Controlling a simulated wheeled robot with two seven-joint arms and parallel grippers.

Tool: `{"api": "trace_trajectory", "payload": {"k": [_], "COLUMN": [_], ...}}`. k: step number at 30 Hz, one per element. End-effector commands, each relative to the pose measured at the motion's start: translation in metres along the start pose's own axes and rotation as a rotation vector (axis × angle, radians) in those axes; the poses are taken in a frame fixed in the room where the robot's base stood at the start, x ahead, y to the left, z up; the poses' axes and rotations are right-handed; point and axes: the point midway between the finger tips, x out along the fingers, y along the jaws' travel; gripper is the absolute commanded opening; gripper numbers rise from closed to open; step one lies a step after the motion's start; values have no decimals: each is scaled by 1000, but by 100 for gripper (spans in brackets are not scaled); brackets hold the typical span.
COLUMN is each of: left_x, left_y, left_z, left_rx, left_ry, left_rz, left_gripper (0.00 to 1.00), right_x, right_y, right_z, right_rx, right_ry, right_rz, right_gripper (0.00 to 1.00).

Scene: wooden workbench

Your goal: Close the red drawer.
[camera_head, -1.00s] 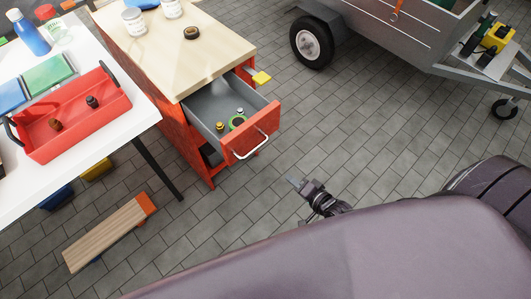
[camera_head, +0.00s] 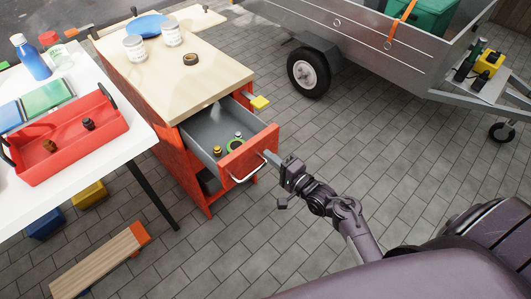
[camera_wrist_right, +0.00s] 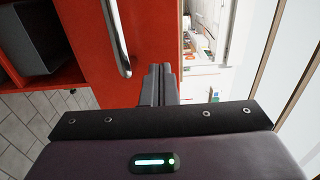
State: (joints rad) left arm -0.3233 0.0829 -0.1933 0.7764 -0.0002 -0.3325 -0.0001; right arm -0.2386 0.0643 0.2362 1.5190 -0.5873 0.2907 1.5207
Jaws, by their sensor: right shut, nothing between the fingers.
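The red drawer (camera_head: 240,157) stands pulled out of the workbench's front, with a grey inside and a silver bar handle (camera_head: 250,170). A green ring and small bottles lie in it. My right gripper (camera_head: 267,156) is shut and empty, its tips at the right part of the drawer front, beside the handle. In the right wrist view the shut fingers (camera_wrist_right: 158,84) point at the red front (camera_wrist_right: 150,40), just right of the handle (camera_wrist_right: 116,38). I cannot tell whether they touch it. My left gripper is not in view.
The workbench (camera_head: 170,75) has cans and a dark roll on its wooden top. A white table (camera_head: 75,160) with a red tray (camera_head: 60,145) stands left. A trailer (camera_head: 370,45) is behind right. Floor between is clear.

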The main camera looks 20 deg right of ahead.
Motion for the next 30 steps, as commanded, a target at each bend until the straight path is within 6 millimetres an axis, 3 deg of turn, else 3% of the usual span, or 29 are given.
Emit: {"api": "trace_trajectory", "payload": {"k": [6,23,30], "left_x": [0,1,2], "left_y": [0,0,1], "left_z": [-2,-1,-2], "left_rx": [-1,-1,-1], "left_ry": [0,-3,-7], "left_rz": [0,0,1], "left_gripper": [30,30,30], "right_x": [22,30,56], "right_y": [0,0,0], "right_z": [0,0,0], "right_rx": [1,0,0], "right_ry": [0,0,0], "right_rz": [1,0,-2], "right_gripper": [0,0,0]}}
